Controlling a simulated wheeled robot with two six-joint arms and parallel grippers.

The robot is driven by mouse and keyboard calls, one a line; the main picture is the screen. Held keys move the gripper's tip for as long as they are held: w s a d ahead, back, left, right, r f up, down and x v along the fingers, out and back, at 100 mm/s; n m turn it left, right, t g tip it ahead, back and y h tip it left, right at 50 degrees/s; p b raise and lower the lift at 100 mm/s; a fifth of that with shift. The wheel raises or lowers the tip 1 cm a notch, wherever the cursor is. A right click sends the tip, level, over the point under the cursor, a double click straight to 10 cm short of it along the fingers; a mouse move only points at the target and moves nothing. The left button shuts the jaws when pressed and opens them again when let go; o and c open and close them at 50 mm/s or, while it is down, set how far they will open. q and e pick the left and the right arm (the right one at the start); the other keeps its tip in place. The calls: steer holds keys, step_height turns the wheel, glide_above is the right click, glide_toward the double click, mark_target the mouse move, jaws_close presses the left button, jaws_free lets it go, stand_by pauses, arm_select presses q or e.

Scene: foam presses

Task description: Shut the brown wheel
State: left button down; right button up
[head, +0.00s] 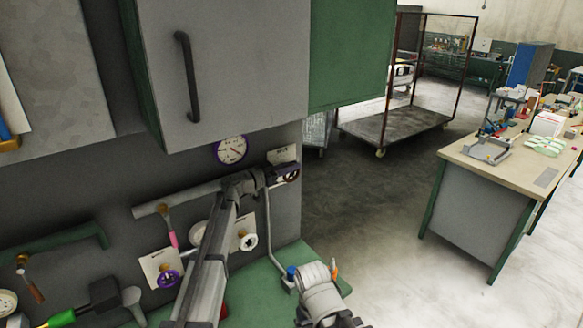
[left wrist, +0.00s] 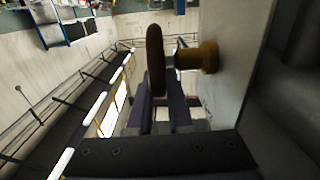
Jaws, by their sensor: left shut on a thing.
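The brown wheel (left wrist: 155,60) shows edge-on in the left wrist view, on a brass stem (left wrist: 197,57) that comes out of a pale plate. My left gripper (left wrist: 157,105) is shut on the wheel's rim, with its fingers at the near edge. In the head view the wheel (head: 292,174) shows small and dark at the right end of the grey panel, partly hidden by my left gripper (head: 274,181). How far the wheel is turned cannot be told. My right gripper does not show.
A purple-rimmed wheel (head: 168,279) and a pale wheel (head: 248,242) are on the panel below. A round gauge (head: 231,150) sits above my arm, under a grey cabinet (head: 225,70). A workbench (head: 480,165) and a trolley (head: 395,125) stand right, with open floor between.

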arm_select(q)
steer(key=shift+r+p, duration=0.2)
steer(key=shift+p, duration=0.25)
steer(key=g+y+p, duration=0.1)
steer(key=p, duration=0.2)
steer(key=g+y+p, duration=0.1)
steer(key=p, duration=0.2)
steer(key=d+g+y+p, duration=0.1)
steer(key=y+p, duration=0.1)
steer(key=shift+w+p, duration=0.4)
steer(key=shift+f+y+p, duration=0.25)
steer(key=shift+y+p, duration=0.05)
steer(key=shift+f, duration=0.1)
steer(key=c, duration=0.8)
jaws_free()
steer(key=shift+c, duration=0.2)
